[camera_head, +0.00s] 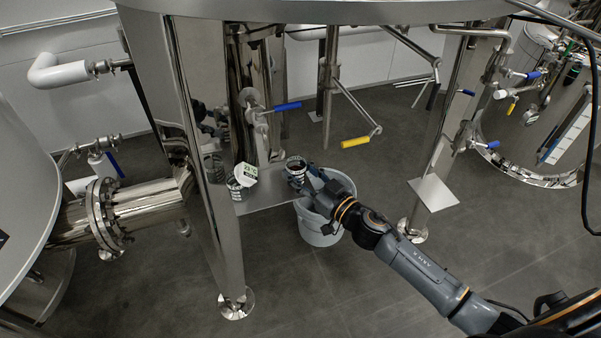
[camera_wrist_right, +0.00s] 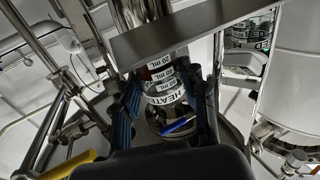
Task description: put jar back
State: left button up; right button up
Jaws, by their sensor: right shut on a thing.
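A small clear jar (camera_head: 296,167) with dark contents and black-and-white markings is in my right gripper (camera_head: 303,180), at the right end of a metal shelf plate (camera_head: 268,199). In the right wrist view, the jar (camera_wrist_right: 162,86) stands between the two fingers of the right gripper (camera_wrist_right: 163,100), which are shut on it. The plate's edge (camera_wrist_right: 185,33) crosses close to the jar there; I cannot tell whether they touch. My left gripper is not in view.
A second marked container with a green-and-white display (camera_head: 243,176) stands at the plate's left end. A grey bucket (camera_head: 318,228) stands below. A steel tank leg (camera_head: 213,200) is left of the plate. Blue-handled (camera_head: 287,106) and yellow-handled (camera_head: 355,142) valves are behind.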

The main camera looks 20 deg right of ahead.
jog(key=shift+f, duration=0.1)
jog(key=o, duration=1.3)
